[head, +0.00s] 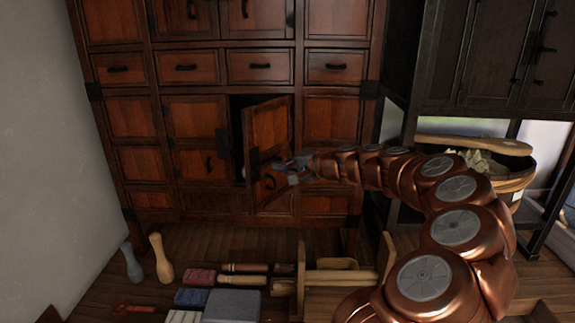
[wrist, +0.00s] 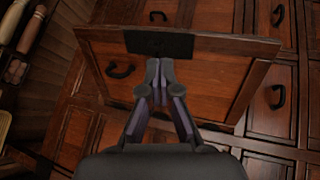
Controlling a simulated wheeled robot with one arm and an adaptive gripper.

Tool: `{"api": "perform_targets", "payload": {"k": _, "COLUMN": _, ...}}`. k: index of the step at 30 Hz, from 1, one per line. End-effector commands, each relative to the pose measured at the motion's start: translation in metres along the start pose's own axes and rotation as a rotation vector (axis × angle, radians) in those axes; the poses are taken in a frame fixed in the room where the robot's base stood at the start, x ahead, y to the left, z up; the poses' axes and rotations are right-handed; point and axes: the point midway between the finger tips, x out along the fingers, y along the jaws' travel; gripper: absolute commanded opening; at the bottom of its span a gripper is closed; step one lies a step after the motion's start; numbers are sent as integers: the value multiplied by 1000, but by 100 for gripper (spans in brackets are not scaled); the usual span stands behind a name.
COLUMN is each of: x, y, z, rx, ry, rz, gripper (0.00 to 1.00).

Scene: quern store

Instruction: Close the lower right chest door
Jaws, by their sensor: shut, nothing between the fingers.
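The lower right chest door (head: 268,135) is a reddish-brown wood panel in the lower part of the chest (head: 330,118). It stands partly open, its left edge swung outward, with a dark gap showing at its left. My gripper (head: 287,168) is at the front of this door, near its lower right part. In the wrist view, the shut fingers of my gripper (wrist: 165,68) lie over the door panel (wrist: 210,75), just below a black metal plate (wrist: 160,44). Nothing shows between the fingers. I cannot tell whether the fingertips touch the door.
The closed left door (head: 190,125) is beside the gap. Small drawers (head: 260,67) run above. On the floor in front lie a grey block (head: 232,305), rolled tools and wooden pegs (head: 160,257).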

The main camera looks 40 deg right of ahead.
Motion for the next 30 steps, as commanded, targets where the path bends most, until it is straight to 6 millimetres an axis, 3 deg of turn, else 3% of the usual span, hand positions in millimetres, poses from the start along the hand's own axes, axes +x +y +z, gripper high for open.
{"api": "perform_targets", "payload": {"k": 16, "x": 74, "y": -8, "z": 1, "rx": 0, "ry": -2, "rz": 3, "gripper": 0}}
{"api": "perform_targets", "payload": {"k": 30, "x": 88, "y": -12, "z": 0, "rx": -1, "ry": 1, "rz": 0, "gripper": 0}}
